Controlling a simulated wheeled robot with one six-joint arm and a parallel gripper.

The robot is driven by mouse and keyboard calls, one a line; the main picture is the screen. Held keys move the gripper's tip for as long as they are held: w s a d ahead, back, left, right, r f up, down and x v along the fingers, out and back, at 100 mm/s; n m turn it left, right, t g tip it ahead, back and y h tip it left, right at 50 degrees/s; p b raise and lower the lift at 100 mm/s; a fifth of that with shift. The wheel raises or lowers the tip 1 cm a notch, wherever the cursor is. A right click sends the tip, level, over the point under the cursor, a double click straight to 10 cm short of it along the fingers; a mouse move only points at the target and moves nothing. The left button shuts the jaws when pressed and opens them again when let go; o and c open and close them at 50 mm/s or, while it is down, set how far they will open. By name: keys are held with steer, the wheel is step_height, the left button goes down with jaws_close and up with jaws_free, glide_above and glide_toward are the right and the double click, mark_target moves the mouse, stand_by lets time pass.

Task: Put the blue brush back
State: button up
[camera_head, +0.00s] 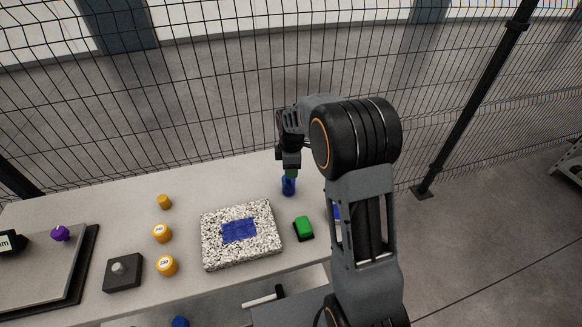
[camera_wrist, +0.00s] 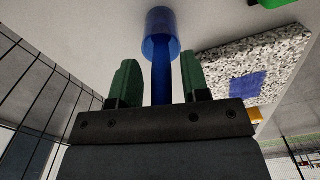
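A blue brush (camera_wrist: 161,82) shows as a thin blue handle in the wrist view, its far end inside a see-through blue cup (camera_wrist: 160,24). In the head view the blue cup (camera_head: 288,187) stands upright on the table behind the speckled block. My gripper (camera_wrist: 160,72) has its green fingers on either side of the handle, with a gap showing on both sides. In the head view my gripper (camera_head: 291,172) points down just above the cup. The brush's bristles cannot be made out.
A speckled block (camera_head: 213,248) with a blue patch (camera_head: 239,230) lies on the table (camera_head: 100,212). A green button (camera_head: 303,228) is right of it. Yellow pieces (camera_head: 161,234) and a dark switch box (camera_head: 123,272) stand left. A mesh fence (camera_head: 200,100) runs behind.

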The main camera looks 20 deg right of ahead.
steer(key=shift+r, duration=0.1)
step_height(320, 180, up, 12)
steer(key=b, duration=0.1)
steer(key=s+m+t, duration=0.4)
steer(key=s+m, duration=1.1)
steer(key=s, duration=0.6)
steer(key=shift+s+a+r+t, duration=0.2)
steer(key=shift+s+a+t, duration=0.15)
steer(key=shift+a+t, duration=0.05)
